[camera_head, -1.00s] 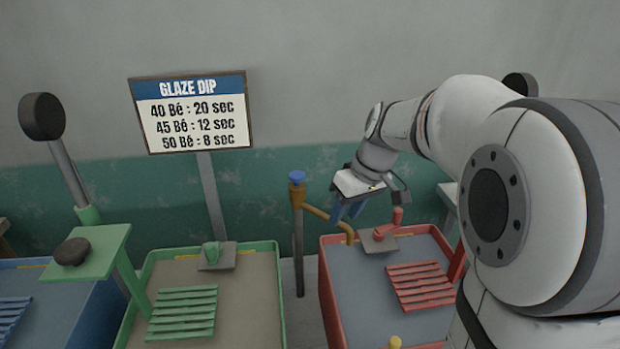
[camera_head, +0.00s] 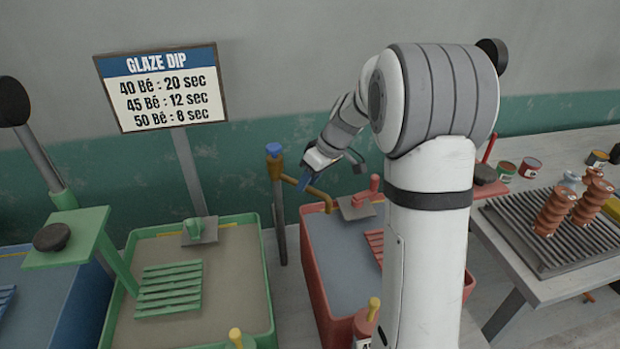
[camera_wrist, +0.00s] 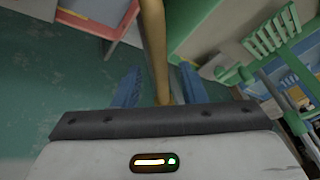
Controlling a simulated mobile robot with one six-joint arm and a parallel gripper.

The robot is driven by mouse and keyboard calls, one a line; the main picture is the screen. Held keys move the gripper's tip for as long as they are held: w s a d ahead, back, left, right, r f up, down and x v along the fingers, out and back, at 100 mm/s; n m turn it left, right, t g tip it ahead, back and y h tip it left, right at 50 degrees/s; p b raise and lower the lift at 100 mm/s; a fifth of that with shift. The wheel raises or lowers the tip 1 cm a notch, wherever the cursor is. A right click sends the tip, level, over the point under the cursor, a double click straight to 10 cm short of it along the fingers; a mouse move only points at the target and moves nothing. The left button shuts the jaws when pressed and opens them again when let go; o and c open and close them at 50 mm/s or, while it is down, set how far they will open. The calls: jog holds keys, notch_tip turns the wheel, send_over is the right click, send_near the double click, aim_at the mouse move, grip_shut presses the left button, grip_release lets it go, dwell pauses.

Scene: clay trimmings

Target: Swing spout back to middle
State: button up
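The brown spout (camera_head: 308,190) comes off a dark standpipe (camera_head: 279,222) with a blue knob (camera_head: 273,149) on top. My gripper (camera_head: 304,183) is at the spout, beside the standpipe. In the wrist view the spout (camera_wrist: 153,45) runs between the two blue fingers of my gripper (camera_wrist: 159,86). The fingers are apart, with a gap showing on each side of the spout. The far part of the spout is hidden behind the gripper body in that view.
The green tank (camera_head: 267,290) stands left of the standpipe, with a blue tank (camera_head: 75,318) beyond it. A sign (camera_head: 163,88) rises behind. At right, a table (camera_head: 507,282) holds a rack with brown stacked pieces and several cans.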

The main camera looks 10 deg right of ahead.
jog(key=shift+a+f, duration=0.1)
jog(key=shift+f, duration=0.1)
jog(key=shift+c, duration=0.2)
grip_shut()
dwell(0.4)
